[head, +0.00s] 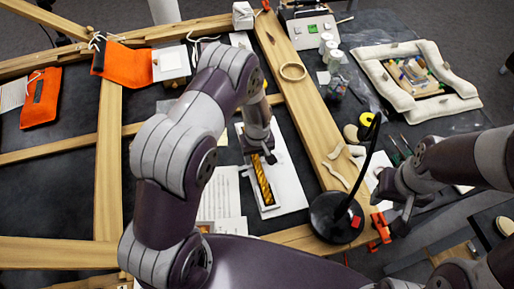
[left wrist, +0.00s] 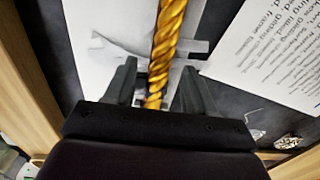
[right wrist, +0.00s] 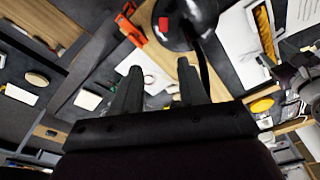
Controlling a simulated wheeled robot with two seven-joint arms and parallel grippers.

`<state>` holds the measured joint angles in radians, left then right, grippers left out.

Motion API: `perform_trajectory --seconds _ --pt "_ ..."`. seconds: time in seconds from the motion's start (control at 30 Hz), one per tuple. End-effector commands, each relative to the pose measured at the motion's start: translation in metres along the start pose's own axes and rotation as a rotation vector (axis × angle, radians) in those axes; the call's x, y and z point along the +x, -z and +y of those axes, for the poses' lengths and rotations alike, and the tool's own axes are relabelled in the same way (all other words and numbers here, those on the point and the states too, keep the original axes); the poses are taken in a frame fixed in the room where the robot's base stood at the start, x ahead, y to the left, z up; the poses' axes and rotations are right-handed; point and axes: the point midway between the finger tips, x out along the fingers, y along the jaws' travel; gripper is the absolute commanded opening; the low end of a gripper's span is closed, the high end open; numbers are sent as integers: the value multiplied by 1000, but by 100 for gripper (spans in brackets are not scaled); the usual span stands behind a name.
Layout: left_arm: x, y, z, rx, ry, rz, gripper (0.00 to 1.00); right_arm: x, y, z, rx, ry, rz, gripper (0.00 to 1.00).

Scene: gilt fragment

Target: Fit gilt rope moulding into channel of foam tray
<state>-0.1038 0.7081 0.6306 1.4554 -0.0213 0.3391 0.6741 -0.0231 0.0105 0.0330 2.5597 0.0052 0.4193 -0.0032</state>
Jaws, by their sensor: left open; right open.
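The gilt rope moulding (head: 263,182) is a twisted golden rod lying lengthwise along the channel of the white foam tray (head: 289,180). I cannot tell how deep it sits. My left gripper (head: 263,158) is open over the far part of the moulding. In the left wrist view the moulding (left wrist: 167,42) runs between the two separated fingers (left wrist: 155,85), with the pale tray (left wrist: 97,45) beneath. My right gripper (head: 401,213) is open and empty, right of the lamp and away from the tray. The right wrist view also shows the moulding (right wrist: 263,28) near its right edge.
A black round lamp base (head: 337,218) with a thin arm stands between the tray and my right gripper. A wooden beam (head: 300,100) runs right of the tray. Printed paper (head: 222,190) lies left of it. An orange clamp (head: 381,227) sits near my right gripper.

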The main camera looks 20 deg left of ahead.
Motion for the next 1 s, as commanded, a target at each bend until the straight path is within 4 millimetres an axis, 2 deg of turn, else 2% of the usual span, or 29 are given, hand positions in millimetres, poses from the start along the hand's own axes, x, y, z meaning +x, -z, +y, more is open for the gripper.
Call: perform_trajectory --seconds 0.07,0.3,0.57,0.67,0.7,0.8,0.9,1.0 --pt "-13 1 1 0 -3 4 55 8 -1 0 0 0 -1 43" --pt "-75 1 1 0 -4 5 55 24 -3 0 0 0 -1 43" --pt "-119 -5 -6 33 -6 7 55 29 -4 0 0 0 -1 43" --pt "-151 -26 -32 170 -23 31 55 28 -4 0 0 0 -1 43" --pt "-164 -39 -45 241 -29 45 55 28 -4 0 0 0 -1 43" --pt "-185 -73 -77 405 -39 77 55 29 -4 0 0 0 -1 43" --pt "-194 -99 -99 518 -42 101 55 29 -4 0 0 0 -1 43" --pt "-195 -111 -109 568 -41 108 55 29 -4 0 0 0 -1 43"
